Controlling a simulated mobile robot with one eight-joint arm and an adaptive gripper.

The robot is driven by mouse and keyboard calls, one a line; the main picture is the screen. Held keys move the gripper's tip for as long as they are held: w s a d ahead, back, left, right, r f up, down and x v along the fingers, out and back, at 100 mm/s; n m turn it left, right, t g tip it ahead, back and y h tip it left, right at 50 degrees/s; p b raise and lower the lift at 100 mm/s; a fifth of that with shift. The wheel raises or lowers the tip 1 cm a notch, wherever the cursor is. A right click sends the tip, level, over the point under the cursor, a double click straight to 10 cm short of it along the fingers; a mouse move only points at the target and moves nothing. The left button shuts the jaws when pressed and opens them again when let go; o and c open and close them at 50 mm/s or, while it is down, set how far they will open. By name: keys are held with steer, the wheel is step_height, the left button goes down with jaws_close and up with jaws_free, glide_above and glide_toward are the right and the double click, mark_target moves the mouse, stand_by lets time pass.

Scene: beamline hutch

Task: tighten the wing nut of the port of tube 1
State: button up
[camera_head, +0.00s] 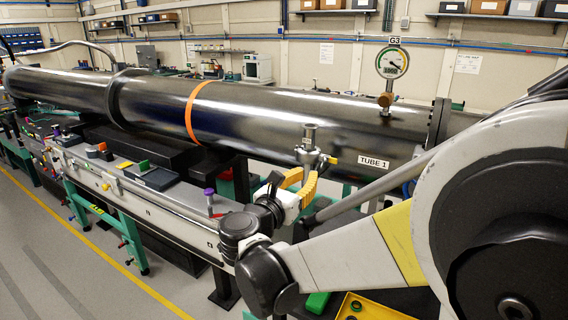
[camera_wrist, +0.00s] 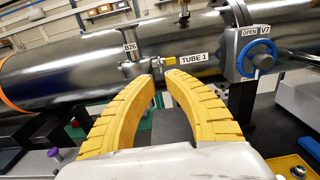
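Tube 1 (camera_head: 270,120) is a long dark steel tube, labelled TUBE 1, and it also fills the upper part of the wrist view (camera_wrist: 85,68). Its port (camera_head: 310,138) is a short upright metal stub with a clamp, labelled B26 in the wrist view (camera_wrist: 130,64). A small yellow piece (camera_head: 333,160), perhaps the wing nut, sticks out to the right of the clamp and also shows in the wrist view (camera_wrist: 170,62). My gripper (camera_wrist: 160,78) has yellow ribbed fingers with a narrow gap between the tips. It is empty, just in front of and below the port, seemingly apart from it.
A valve with a blue handwheel (camera_wrist: 257,57), labelled V7 and OPEN, is right of the port. A gauge (camera_head: 392,63) stands on the tube. A purple-topped post (camera_head: 209,193) rises from the bench left of my gripper. A yellow tray (camera_head: 365,308) lies below my arm.

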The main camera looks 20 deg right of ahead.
mark_target(323, 161)
steer(key=b+x, duration=0.1)
steer(key=x, duration=0.8)
steer(key=shift+d+b, duration=0.2)
steer(key=shift+b, duration=0.1)
steer(key=shift+w, duration=0.15)
jaws_close()
